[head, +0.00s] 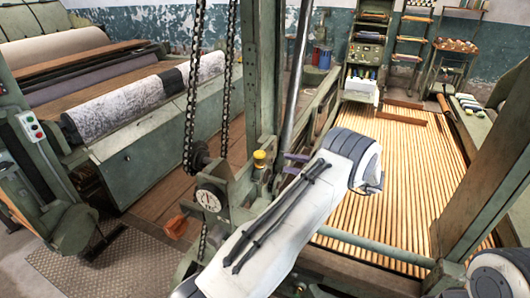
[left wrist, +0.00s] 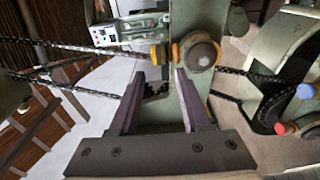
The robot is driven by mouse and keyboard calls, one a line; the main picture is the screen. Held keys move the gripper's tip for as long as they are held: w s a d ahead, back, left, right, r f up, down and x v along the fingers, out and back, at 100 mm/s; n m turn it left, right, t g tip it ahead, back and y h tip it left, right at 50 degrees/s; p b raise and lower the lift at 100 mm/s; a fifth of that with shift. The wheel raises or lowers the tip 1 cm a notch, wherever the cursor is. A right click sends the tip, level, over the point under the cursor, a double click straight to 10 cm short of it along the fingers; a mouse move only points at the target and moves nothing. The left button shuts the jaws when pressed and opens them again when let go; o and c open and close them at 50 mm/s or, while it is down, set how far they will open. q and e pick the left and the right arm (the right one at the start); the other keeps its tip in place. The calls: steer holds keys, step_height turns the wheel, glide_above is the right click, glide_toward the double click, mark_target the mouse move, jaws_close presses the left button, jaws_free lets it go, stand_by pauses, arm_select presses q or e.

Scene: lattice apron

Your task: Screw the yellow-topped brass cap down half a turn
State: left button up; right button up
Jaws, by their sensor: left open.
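The yellow-topped brass cap (head: 260,158) stands upright on the green machine housing, left of my left gripper in the head view. My left gripper (head: 291,165) is open, its two purple fingers pointing left toward the cap with a gap between. In the left wrist view the open fingers (left wrist: 160,72) show large, and a yellow piece (left wrist: 156,54), which looks like the cap, sits just beyond and between their tips. I cannot tell from this view how far off it is. My right gripper is not in view.
A dial (head: 210,198) and an orange handle (head: 177,226) sit below left of the cap. Chains (head: 193,90) hang left of the green post (head: 262,70). A round grey knob (left wrist: 203,52) with orange edges shows beside the yellow piece. A slatted bed (head: 400,160) lies right.

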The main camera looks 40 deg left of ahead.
mark_target(259, 157)
arm_select(q)
steer(key=p+x, duration=0.3)
steer(key=x, duration=0.5)
steer(key=shift+a, duration=0.15)
jaws_close()
